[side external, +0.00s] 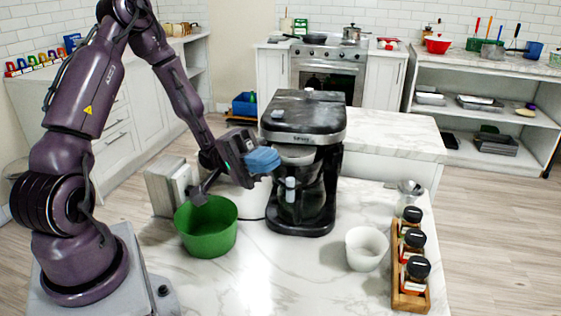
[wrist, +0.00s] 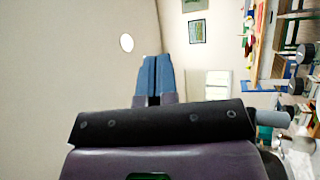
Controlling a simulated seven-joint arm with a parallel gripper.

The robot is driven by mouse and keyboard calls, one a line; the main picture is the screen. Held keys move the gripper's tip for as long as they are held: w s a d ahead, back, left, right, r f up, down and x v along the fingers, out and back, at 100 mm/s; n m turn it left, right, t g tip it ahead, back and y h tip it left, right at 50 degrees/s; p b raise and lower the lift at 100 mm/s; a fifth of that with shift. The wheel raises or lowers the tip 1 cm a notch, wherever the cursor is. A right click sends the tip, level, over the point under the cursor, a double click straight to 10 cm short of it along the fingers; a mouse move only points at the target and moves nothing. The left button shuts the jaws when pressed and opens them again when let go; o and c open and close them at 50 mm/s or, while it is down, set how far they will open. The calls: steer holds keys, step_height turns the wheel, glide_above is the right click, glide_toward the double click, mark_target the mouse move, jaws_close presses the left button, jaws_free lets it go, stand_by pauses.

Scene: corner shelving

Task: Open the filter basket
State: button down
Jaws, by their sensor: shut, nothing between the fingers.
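The black coffee maker (side external: 303,110) stands upright on the marble counter, with a silver band around its top. A pale section, perhaps the filter basket (side external: 297,154), shows under the band; I cannot tell whether it is open or shut. A glass carafe (side external: 303,204) sits below it. My gripper (side external: 264,160) has blue fingers and is at the machine's left front, near basket height. I cannot tell whether the fingertips touch the machine. In the wrist view the blue fingers (wrist: 155,78) are together with nothing between them; the coffee maker is not recognisable there.
A green bowl (side external: 207,228) is below my gripper, left of the machine. A white cup (side external: 366,249) and a wooden rack (side external: 410,270) with spice jars are to the right. A pale box-like item (side external: 168,186) stands behind the bowl. The counter's front middle is clear.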

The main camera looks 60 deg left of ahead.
mark_target(305, 168)
steer(key=w+a+r+m+g+y, duration=0.15)
steer(key=a+r+m+y, duration=0.25)
steer(key=a+y, duration=0.8)
steer(key=w+d+f+y, duration=0.2)
steer(key=w+d+f, duration=0.1)
steer(key=d+f, duration=0.4)
steer(key=shift+w+d+f+y, duration=0.35)
steer(key=shift+d+f+y, duration=0.05)
steer(key=shift+f, duration=0.15)
